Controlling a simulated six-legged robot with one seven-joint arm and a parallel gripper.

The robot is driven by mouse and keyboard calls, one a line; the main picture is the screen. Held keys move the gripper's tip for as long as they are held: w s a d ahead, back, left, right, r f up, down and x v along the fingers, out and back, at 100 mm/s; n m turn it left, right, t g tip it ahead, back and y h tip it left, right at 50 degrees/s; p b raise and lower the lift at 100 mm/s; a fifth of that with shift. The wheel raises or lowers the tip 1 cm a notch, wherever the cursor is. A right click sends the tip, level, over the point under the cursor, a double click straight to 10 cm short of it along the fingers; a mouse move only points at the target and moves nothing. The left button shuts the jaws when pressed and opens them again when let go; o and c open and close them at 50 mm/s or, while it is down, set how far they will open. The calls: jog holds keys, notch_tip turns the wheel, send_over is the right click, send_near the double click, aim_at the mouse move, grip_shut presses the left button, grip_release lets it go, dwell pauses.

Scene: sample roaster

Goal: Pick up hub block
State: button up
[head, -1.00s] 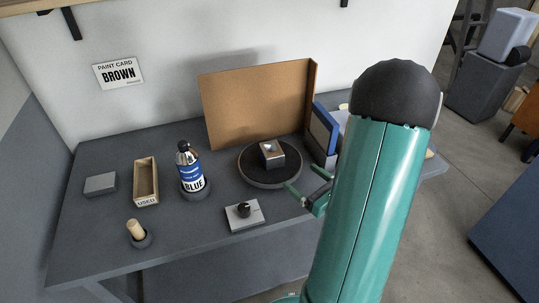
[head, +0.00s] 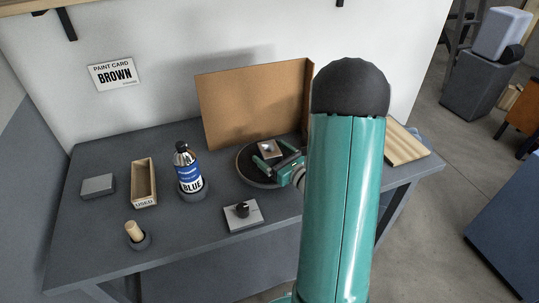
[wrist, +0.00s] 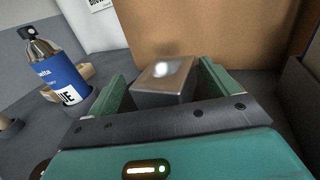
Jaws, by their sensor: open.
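The hub block, a small metallic grey block with a shiny top, sits on the round dark turntable (head: 246,176). In the wrist view the hub block (wrist: 164,79) lies between and beyond the two green fingers. My gripper (head: 272,157) is open, with a finger on each side of the block in the picture. In the head view the fingers reach over the turntable from the right and partly cover the block (head: 268,147). I cannot tell whether either finger touches it.
A brown board (head: 250,105) stands behind the turntable. A blue-labelled spray can (head: 189,170) stands to the left, with a wooden "USED" box (head: 144,182) beyond it. A knob box (head: 243,215) sits in front. A ribbed wooden board (head: 405,146) lies at the right.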

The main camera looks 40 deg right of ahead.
jog(key=c, duration=1.4)
jog(key=shift+r, duration=0.15)
